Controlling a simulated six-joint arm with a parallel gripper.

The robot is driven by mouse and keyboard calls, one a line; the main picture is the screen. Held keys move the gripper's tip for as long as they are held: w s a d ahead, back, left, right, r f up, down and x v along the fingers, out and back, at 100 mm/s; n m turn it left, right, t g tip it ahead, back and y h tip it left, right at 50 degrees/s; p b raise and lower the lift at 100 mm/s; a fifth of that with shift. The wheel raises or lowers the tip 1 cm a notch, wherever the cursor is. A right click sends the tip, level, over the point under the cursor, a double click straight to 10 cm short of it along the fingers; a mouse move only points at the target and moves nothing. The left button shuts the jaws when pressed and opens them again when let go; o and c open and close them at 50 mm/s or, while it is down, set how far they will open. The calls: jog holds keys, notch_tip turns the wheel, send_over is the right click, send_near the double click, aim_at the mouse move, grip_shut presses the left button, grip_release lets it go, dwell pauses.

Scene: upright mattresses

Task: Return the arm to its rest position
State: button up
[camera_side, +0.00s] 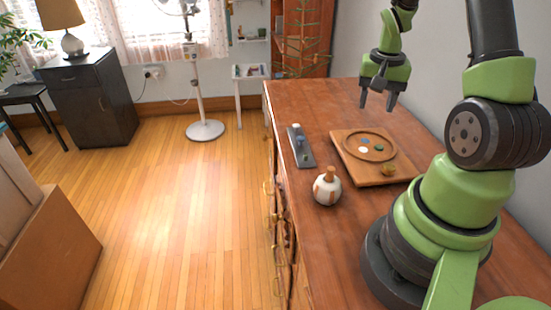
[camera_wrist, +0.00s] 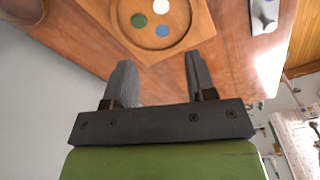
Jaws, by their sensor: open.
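My gripper (camera_side: 377,101) hangs above the back part of the wooden dresser top, its fingers pointing down. The two fingers are apart with nothing between them. In the wrist view my gripper (camera_wrist: 158,78) also shows open and empty, with bare dresser top and the tray's edge beyond it. The arm is raised, bent over from its base at the right of the side view.
A wooden tray (camera_side: 401,172) holds several small discs in a round recess and a yellowish piece at its corner. A grey strip (camera_side: 305,158) with small items and a white bottle (camera_side: 319,192) with a wooden stopper stand left of it. A wall runs behind.

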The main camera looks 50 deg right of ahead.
jog(key=w+a+r+n+t, duration=0.2)
jog(key=w+a+r, duration=0.1)
jog(key=a+r, duration=0.35)
jog(key=s+a+r+n+t+y, duration=0.1)
jog(key=s+a+r+n, duration=0.1)
jog(key=a, duration=0.4)
jog(key=s+a+r+n+t+y, duration=0.1)
jog(key=s+a+r+n+t, duration=0.1)
jog(key=a+r, duration=0.3)
jog(key=s+a+r+n+t, duration=0.2)
jog(key=s+a+r+n, duration=0.1)
jog(key=a, duration=0.5)
jog(key=shift+s+a+r+n+y, duration=0.3)
jog(key=shift+s+a+r+y, duration=0.1)
jog(key=shift+s+r, duration=0.1)
